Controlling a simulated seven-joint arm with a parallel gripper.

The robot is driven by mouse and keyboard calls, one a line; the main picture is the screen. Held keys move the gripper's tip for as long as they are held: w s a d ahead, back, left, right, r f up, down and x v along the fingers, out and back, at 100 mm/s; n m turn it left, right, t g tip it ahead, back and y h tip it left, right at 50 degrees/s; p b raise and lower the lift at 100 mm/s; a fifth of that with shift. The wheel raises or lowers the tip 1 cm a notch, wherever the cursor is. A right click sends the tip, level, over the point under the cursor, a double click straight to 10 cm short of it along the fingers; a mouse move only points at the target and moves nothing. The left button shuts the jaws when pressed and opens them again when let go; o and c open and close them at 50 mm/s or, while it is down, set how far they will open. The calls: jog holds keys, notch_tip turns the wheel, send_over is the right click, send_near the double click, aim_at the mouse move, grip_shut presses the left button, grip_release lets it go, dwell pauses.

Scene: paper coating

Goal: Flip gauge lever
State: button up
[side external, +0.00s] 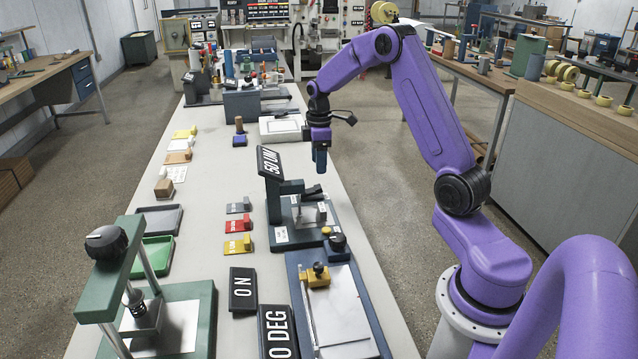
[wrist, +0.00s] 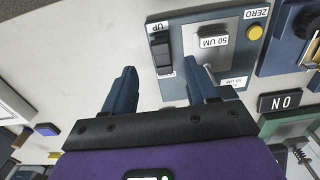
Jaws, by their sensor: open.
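The gauge stands on a dark blue-grey base (side external: 285,238) in the middle of the bench, with a tilted "50 UM" display (side external: 270,163). In the wrist view a dark bar that looks like the lever (wrist: 161,54) lies beside an "UP" label. The gauge's yellow zero button (side external: 326,230) also shows in the wrist view (wrist: 254,32). My gripper (side external: 320,165) hangs above and behind the lever, apart from it. In the wrist view my gripper (wrist: 160,82) is open, with nothing between its blue fingers.
A coater with a yellow block (side external: 318,277) and white plate stands in front of the gauge. An "ON" sign (side external: 242,290) and coloured tags (side external: 238,225) lie to the left. A green press (side external: 110,270) stands front left. The bench's left-middle strip (side external: 213,190) is clear.

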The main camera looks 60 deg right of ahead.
aim_at(319, 186)
notch_tip(319, 186, down, 8)
jog(key=shift+r, duration=0.1)
dwell(0.4)
